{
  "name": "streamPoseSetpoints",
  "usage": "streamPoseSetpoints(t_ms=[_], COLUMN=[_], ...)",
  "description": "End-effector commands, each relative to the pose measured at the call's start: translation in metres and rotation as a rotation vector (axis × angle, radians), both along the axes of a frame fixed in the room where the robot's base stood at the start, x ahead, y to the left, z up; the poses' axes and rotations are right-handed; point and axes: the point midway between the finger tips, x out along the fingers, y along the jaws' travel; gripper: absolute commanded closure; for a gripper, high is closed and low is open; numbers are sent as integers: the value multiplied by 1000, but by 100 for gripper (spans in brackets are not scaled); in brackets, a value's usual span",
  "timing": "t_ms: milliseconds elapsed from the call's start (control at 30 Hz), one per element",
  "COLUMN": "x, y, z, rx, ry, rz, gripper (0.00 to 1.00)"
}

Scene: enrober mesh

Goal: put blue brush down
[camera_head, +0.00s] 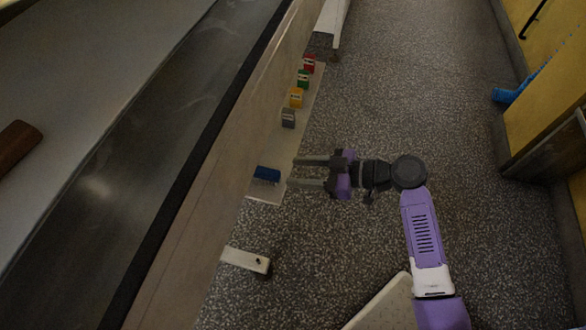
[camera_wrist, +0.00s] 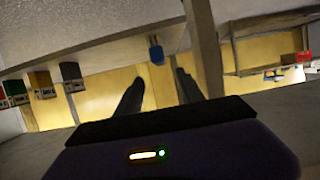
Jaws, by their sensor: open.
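The blue brush (camera_head: 266,174) lies at the near end of a pale low shelf (camera_head: 272,150) beside the long machine. In the wrist view the blue brush (camera_wrist: 155,52) shows ahead, between the lines of the two fingers. My gripper (camera_head: 293,172) is open and empty, just to the right of the brush, with its fingers pointing left towards it. A small gap shows between the fingertips and the brush. In the wrist view my gripper (camera_wrist: 160,78) has its dark fingers spread apart with nothing held between them.
A grey box (camera_head: 288,118), a yellow box (camera_head: 296,98), a green box (camera_head: 303,78) and a red box (camera_head: 309,64) stand in a row farther along the shelf. A machine foot (camera_head: 246,260) juts out nearby. Speckled floor (camera_head: 420,90) is clear towards the yellow cabinets (camera_head: 545,110).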

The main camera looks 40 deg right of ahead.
Motion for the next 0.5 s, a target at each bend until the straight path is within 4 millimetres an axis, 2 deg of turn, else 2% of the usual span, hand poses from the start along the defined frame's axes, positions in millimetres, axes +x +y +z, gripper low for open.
streamPoseSetpoints(t_ms=[267, 367, 500], x=[-4, -12, -44], y=[-2, 2, 8], z=[0, -13, -49], rx=[0, -4, -28], ry=[5, 47, 172], rz=[-5, -39, -172], gripper=[55, 55, 55])
